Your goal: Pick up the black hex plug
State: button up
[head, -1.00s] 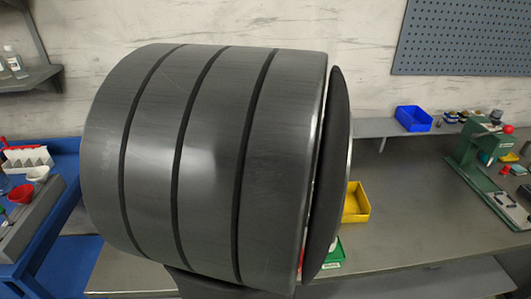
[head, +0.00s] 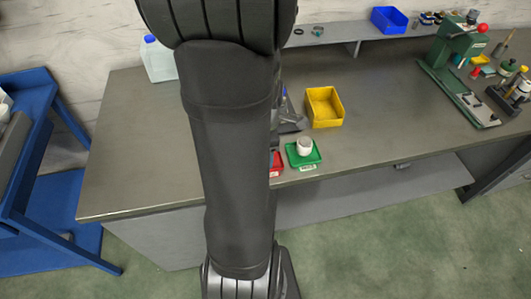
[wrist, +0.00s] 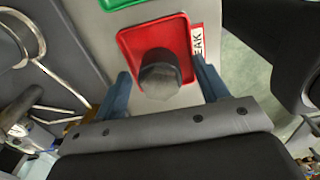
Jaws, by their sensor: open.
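The black hex plug (wrist: 160,78) shows in the wrist view, with a grey hexagonal end facing the camera and a dark body. It is at the red tray (wrist: 128,48), which has a white label partly reading "EAK". My gripper (wrist: 162,70) is open, with one blue finger left of the plug and one right of it. I see gaps on both sides, and nothing is gripped. In the head view the red tray (head: 277,164) shows only as a sliver beside my arm, and the plug is hidden.
A green tray (head: 317,157) holding a white cylindrical part (head: 304,146) stands beside the red tray. A yellow bin (head: 338,108) is behind it. A green press (head: 450,60) stands at the right of the bench (head: 140,170).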

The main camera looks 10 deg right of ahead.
jog(key=c, duration=1.2)
jog(key=shift+c, duration=0.3)
jog(key=shift+r, duration=0.2)
